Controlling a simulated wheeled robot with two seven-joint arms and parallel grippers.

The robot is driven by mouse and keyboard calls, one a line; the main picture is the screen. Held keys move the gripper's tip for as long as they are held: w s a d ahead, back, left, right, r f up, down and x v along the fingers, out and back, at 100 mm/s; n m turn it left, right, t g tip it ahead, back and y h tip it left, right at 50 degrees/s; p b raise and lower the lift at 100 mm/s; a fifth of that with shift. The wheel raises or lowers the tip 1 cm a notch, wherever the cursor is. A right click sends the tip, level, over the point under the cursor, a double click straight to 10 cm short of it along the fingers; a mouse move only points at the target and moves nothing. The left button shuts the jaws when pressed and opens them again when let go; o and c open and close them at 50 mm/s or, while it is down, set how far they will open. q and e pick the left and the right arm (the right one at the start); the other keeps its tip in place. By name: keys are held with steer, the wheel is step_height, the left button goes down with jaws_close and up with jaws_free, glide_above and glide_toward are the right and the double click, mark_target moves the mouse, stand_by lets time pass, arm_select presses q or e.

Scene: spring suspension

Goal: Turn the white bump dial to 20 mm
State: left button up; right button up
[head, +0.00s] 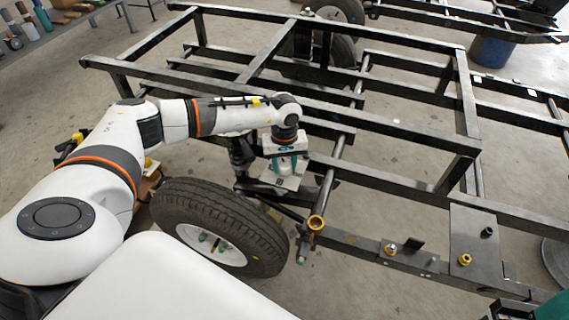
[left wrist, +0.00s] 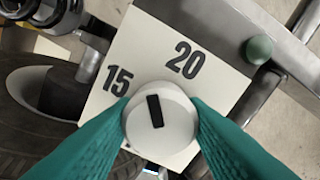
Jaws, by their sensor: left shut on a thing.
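The white bump dial (left wrist: 165,134) is a round knob with a black bar on its face. It sits on a pale plate (left wrist: 143,42) printed with 15 on the left and 20 at upper right. The bar's upper end points between the two numbers. My left gripper (left wrist: 160,112) has its teal fingers closed on the dial from both sides. In the head view my left gripper (head: 287,166) reaches down to the pale plate (head: 278,184) beside the wheel; the dial is hidden there.
A black tyre (head: 225,208) stands just left of the plate. The black tube frame (head: 390,128) spans the area behind and right. A green knob (left wrist: 259,49) is at the plate's upper right. A brass fitting (head: 316,223) is nearby. Bare floor shows between the bars.

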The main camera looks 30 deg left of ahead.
arm_select(q)
steer(key=m, duration=0.3)
steer(key=shift+m, duration=0.4)
steer(key=m, duration=0.2)
steer(key=shift+m+b, duration=0.35)
steer(key=shift+m, duration=0.95)
steer(key=o, duration=1)
